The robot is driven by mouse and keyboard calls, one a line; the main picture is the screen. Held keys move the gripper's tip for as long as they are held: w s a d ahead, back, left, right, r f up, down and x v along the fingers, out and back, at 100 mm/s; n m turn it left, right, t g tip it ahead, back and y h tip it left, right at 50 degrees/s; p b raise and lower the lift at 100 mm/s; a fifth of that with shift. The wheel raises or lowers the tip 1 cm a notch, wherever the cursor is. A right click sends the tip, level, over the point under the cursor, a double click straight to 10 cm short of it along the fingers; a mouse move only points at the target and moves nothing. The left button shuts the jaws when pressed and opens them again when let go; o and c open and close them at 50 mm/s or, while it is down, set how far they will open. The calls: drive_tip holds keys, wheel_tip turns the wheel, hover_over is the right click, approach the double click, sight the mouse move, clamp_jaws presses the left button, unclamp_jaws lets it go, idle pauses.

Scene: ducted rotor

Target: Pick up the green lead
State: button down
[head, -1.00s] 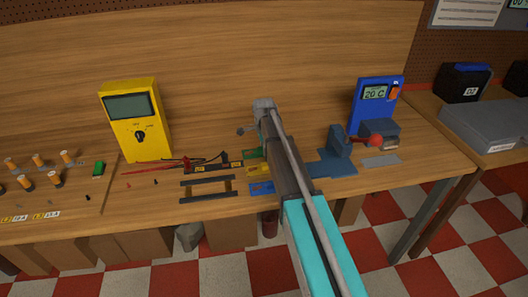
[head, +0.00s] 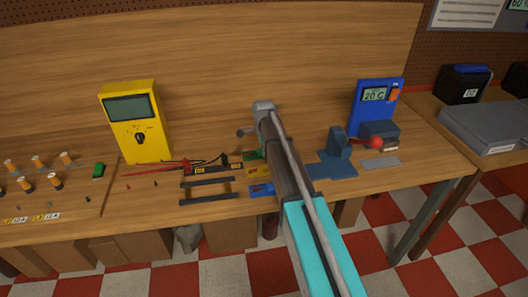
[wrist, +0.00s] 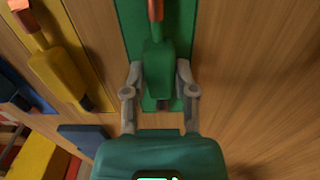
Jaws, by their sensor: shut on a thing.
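The green lead (wrist: 157,62) has a green body with a copper-coloured end pointing to the top of the wrist view. It lies over a green strip (wrist: 130,22) on the wooden bench. My gripper (wrist: 160,78) has its grey fingers on both sides of the green body, shut on it. I cannot tell whether the lead is clear of the strip. In the head view, my arm hides the gripper and the lead; part of the green strip (head: 252,155) shows beside the arm.
A yellow lead (wrist: 58,72) lies close by to the left, with a blue piece (wrist: 14,88) beyond it. A yellow multimeter (head: 135,120), dark rails (head: 208,201), a blue fixture (head: 338,168) and a blue temperature unit (head: 376,105) surround the area. Bare wood lies right of the green strip.

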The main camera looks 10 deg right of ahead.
drive_tip(key=shift+r, duration=0.1)
wheel_tip(320, 180, up, 2)
drive_tip(key=p, duration=0.2)
drive_tip(key=shift+r+p, duration=0.25)
drive_tip(key=shift+p, duration=0.15)
drive_tip(key=s+r+p, duration=1)
drive_tip(key=s, duration=0.4)
drive_tip(key=shift+a+r, duration=0.15)
drive_tip(key=shift+a, duration=0.05)
wheel_tip(320, 180, down, 2)
drive_tip(key=shift+f+b, duration=0.1)
drive_tip(key=shift+b, duration=0.9)
